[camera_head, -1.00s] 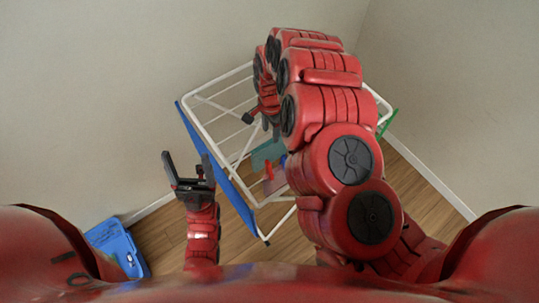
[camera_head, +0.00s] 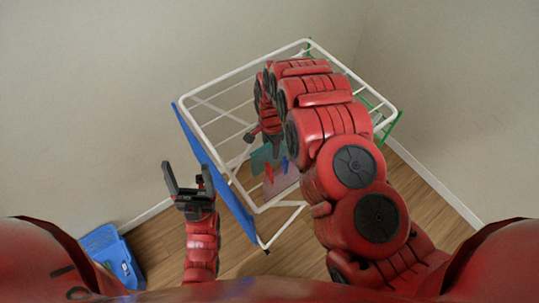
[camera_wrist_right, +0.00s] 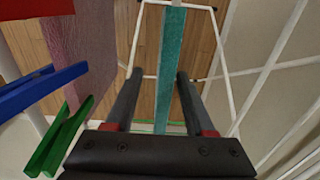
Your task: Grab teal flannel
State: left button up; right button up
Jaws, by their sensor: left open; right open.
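The teal flannel (camera_head: 260,160) hangs in the white drying rack, partly hidden by my right arm in the head view. In the right wrist view, the teal flannel (camera_wrist_right: 170,60) is a long narrow strip seen edge-on. It lies between the two fingers in the picture, with no visible contact. My right gripper (camera_head: 264,143) is open above the flannel; its fingers (camera_wrist_right: 160,75) are apart in the wrist view. My left gripper (camera_head: 187,168) is open, pointing up, left of the rack and away from the flannel.
The white rack (camera_head: 235,73) has a blue left panel (camera_head: 212,165) and green parts at right. A blue object (camera_head: 112,255) lies on the floor.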

aim_at(269, 154)
jog(key=shift+f+p, duration=0.5)
jog(key=f, duration=0.1)
jog(key=f+p, duration=0.1)
jog(key=shift+w+a+f, duration=0.1)
jog(key=shift+w+f, duration=0.1)
jog(key=shift+f, duration=0.1)
jog(key=shift+a+f, duration=0.1)
jog(key=shift+f, duration=0.65)
jog(key=shift+c, duration=0.3)
grip_shut()
